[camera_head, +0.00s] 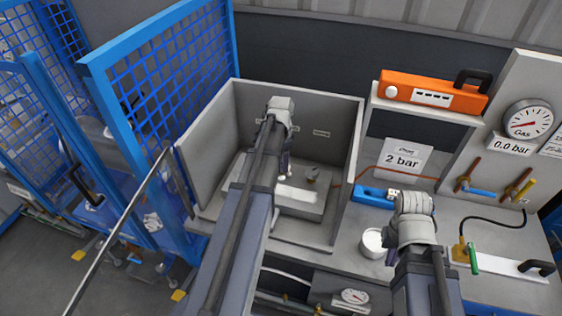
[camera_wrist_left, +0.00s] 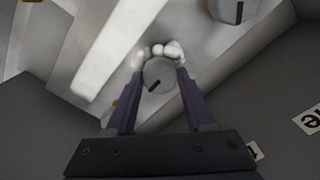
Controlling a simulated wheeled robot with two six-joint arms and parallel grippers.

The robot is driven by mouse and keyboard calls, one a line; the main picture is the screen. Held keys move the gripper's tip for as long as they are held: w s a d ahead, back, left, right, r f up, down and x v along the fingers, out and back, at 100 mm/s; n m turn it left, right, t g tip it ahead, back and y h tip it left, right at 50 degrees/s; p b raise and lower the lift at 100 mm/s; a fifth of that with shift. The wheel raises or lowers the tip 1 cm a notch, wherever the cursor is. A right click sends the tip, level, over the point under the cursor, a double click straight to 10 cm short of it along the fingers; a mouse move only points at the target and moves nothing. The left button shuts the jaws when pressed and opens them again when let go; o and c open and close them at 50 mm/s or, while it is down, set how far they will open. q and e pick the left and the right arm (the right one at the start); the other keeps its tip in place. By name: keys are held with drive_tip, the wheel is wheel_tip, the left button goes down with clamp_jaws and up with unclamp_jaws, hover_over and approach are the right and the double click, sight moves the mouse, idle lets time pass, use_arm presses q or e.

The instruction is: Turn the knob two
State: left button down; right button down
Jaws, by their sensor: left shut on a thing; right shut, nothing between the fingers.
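In the left wrist view, a round grey knob (camera_wrist_left: 158,73) with a black pointer line sits between the fingers of my left gripper (camera_wrist_left: 159,52). The gripper is shut on this knob. A second grey knob (camera_wrist_left: 233,10) with a black line shows at the top right. In the head view my left arm reaches into the open grey shell (camera_head: 345,150), with the gripped knob hidden. A small knob (camera_head: 312,174) shows right of the arm. I cannot read which knob is two.
The shell walls stand close around my left arm. On the right are a white pot (camera_head: 373,243), a blue box (camera_head: 374,197), an orange device (camera_head: 432,94) on a shelf, a gauge (camera_head: 529,119) and pipe valves. A blue mesh fence (camera_head: 170,80) stands left.

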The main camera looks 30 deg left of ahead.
sight(281, 164)
use_arm(q)
drive_tip(key=shift+m, duration=0.3)
drive_tip(key=shift+c, duration=1.4)
unclamp_jaws()
drive_tip(key=shift+r, duration=0.1)
wheel_tip(281, 164, up, 8)
drive_tip(key=p, duration=0.8)
drive_tip(key=shift+f, duration=0.2)
